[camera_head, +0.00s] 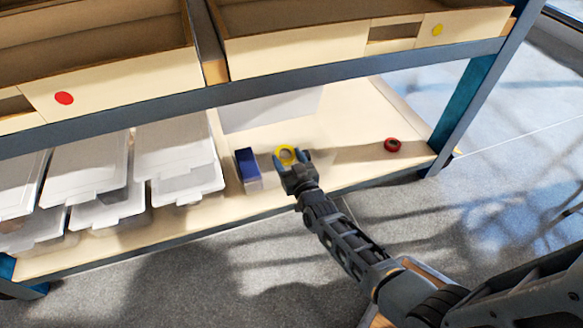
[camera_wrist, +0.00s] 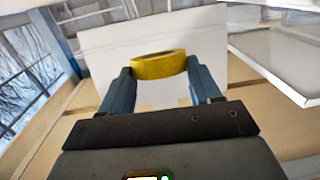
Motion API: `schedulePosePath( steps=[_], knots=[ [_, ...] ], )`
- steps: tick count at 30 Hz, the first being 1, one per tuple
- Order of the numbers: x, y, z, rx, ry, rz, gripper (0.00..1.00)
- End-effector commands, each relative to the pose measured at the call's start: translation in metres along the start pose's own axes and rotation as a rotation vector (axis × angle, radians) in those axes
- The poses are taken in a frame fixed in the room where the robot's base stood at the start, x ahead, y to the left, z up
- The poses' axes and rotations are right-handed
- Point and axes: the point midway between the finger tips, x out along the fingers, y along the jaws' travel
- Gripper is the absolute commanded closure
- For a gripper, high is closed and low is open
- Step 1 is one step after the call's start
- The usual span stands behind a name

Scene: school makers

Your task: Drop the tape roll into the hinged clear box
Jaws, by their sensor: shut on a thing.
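My gripper (camera_head: 288,160) is shut on a yellow tape roll (camera_head: 286,154), held above the lower shelf. In the wrist view the yellow tape roll (camera_wrist: 158,65) sits between the two blue-grey fingertips of my gripper (camera_wrist: 160,72). A pale upright panel (camera_head: 270,108) stands behind the roll; it also shows in the wrist view (camera_wrist: 110,45). It may be the raised lid of the hinged clear box, but I cannot tell surely. The box's walls are not clear to me beneath my gripper.
Several lidded clear bins (camera_head: 88,180) stand stacked at left. A blue block-like item (camera_head: 247,165) is just left of my gripper. A red roll (camera_head: 392,145) lies at right on the lower shelf (camera_head: 350,170). The upper shelf's edge (camera_head: 300,72) runs above, carrying wooden trays (camera_head: 120,92).

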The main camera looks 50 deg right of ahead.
Motion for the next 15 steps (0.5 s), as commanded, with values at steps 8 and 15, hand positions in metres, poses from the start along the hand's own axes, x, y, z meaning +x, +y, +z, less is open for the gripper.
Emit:
schedulePosePath(
  steps=[8,15],
  knots=[
    [0.026,0.001,0.000,0.000,0.003,-0.001,0.66],
    [0.044,0.002,-0.001,0.000,0.002,0.000,0.66]
  ],
)
